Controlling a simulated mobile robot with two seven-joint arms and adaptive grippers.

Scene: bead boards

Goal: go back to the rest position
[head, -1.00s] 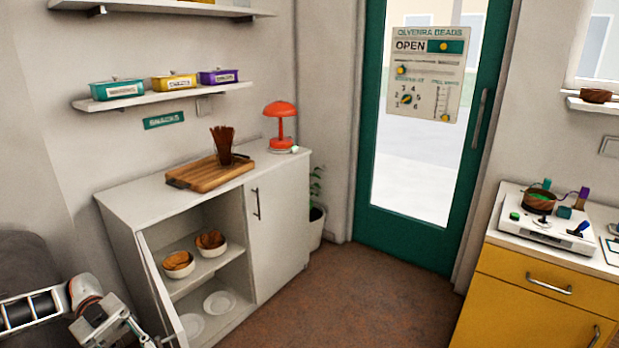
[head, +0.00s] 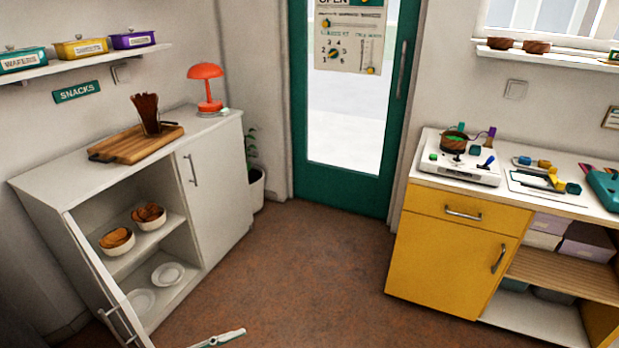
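Neither of my grippers shows in the head view now, so I cannot see whether they are open or shut or hold anything. The white cabinet (head: 218,180) stands at the left. Its left door (head: 98,275) is swung open and its right door is shut. Inside, two bowls of brown snacks (head: 117,240) stand on the upper shelf and two white plates (head: 168,273) lie below. A wooden board (head: 135,145) with a brown bundle of sticks and a red lamp (head: 207,85) are on top.
A thin white and teal item (head: 220,338) shows low in view, seemingly on the floor. The yellow cabinet (head: 440,255) with a white device (head: 460,170) on top stands at the right. The brown floor (head: 310,265) between is clear up to the green door (head: 340,195).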

